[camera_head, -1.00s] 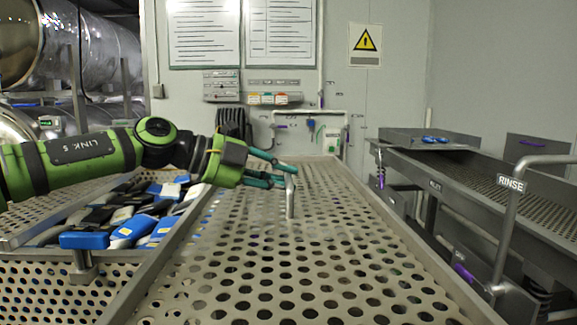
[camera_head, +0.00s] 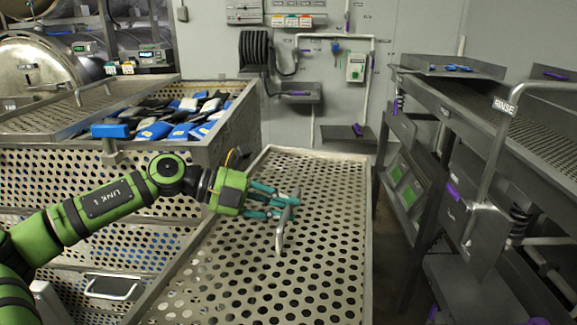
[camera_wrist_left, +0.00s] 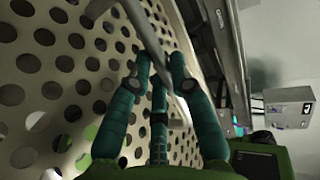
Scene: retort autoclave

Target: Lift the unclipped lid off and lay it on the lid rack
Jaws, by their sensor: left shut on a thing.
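The lid (camera_head: 255,268) is a grey perforated metal plate with a raised rim, in the lower middle of the head view. Its upright bar handle (camera_head: 280,238) stands near its middle. My left gripper (camera_head: 289,203) is shut on this handle, its teal fingers around the bar. In the left wrist view the fingers (camera_wrist_left: 163,82) close about the handle bar (camera_wrist_left: 143,28), with the lid (camera_wrist_left: 40,75) beside them. The basket (camera_head: 215,150) at the left is open, its blue, black and white packs showing. I cannot make out the lid rack for certain. My right gripper is not in view.
Another perforated plate (camera_head: 75,110) lies left of the packs. A dark bench with a rinse sign (camera_head: 504,106) and a bent rail stands along the right. A hose reel (camera_head: 255,48) hangs on the back wall. A floor gap shows between lid and bench.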

